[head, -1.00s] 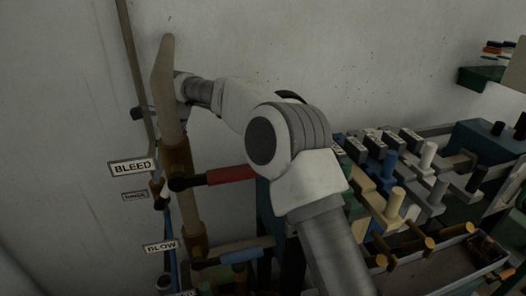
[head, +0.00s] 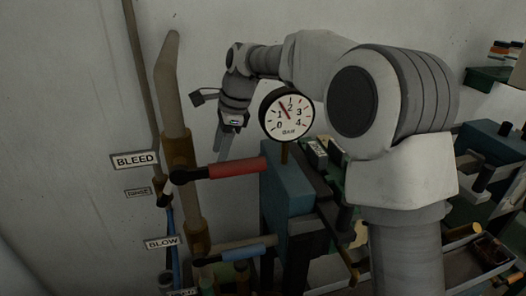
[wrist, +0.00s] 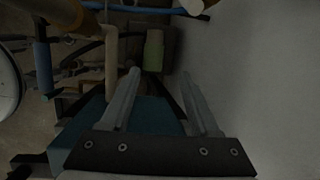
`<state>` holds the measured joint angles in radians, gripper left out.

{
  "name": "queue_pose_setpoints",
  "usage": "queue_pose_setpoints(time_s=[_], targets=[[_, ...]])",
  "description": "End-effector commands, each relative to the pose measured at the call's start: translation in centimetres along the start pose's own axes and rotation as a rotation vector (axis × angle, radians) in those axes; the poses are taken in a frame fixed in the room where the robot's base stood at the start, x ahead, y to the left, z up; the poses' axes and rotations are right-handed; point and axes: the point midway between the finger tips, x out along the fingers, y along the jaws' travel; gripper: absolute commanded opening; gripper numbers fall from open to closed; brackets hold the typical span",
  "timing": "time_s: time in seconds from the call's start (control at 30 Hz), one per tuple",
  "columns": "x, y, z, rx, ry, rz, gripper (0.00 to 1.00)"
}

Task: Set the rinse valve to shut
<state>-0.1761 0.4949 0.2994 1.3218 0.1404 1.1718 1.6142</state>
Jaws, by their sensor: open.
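A small plate that seems to read RINSE (head: 138,193) is on the wall at the left in the head view. Beside it, on a thin pipe, is a small brownish valve fitting (head: 160,186); its lever is too small and dark to read, and part lies behind the thick pipe. My gripper (head: 222,150) points down, right of the thick pipe and above the red handle, apart from both. In the wrist view my gripper (wrist: 163,88) has its two fingers spread with nothing held between them. I cannot pick out the rinse valve in the wrist view.
The thick tan pipe (head: 172,95) stands between my gripper and the RINSE plate. A red handle (head: 237,168) by BLEED (head: 135,160) and a blue handle (head: 243,252) by BLOW (head: 161,244) stick out rightward. A pressure gauge (head: 287,113) stands above a teal box (head: 285,190).

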Motion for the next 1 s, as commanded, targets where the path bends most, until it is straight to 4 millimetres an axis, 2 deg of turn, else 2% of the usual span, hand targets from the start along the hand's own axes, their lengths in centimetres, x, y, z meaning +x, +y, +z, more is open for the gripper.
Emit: queue_pose_setpoints(time_s=[0.1, 0.53, 0.8, 1.0], targets=[[-1.6, 1.0, -0.5, -0.068, 0.031, -0.026, 0.62], [-6.4, 5.3, -2.6, -0.309, 0.146, -0.086, 0.62], [-8.3, 8.4, -4.4, -0.438, 0.210, -0.096, 0.62], [-9.0, 9.9, -5.2, -0.492, 0.237, -0.096, 0.62]])
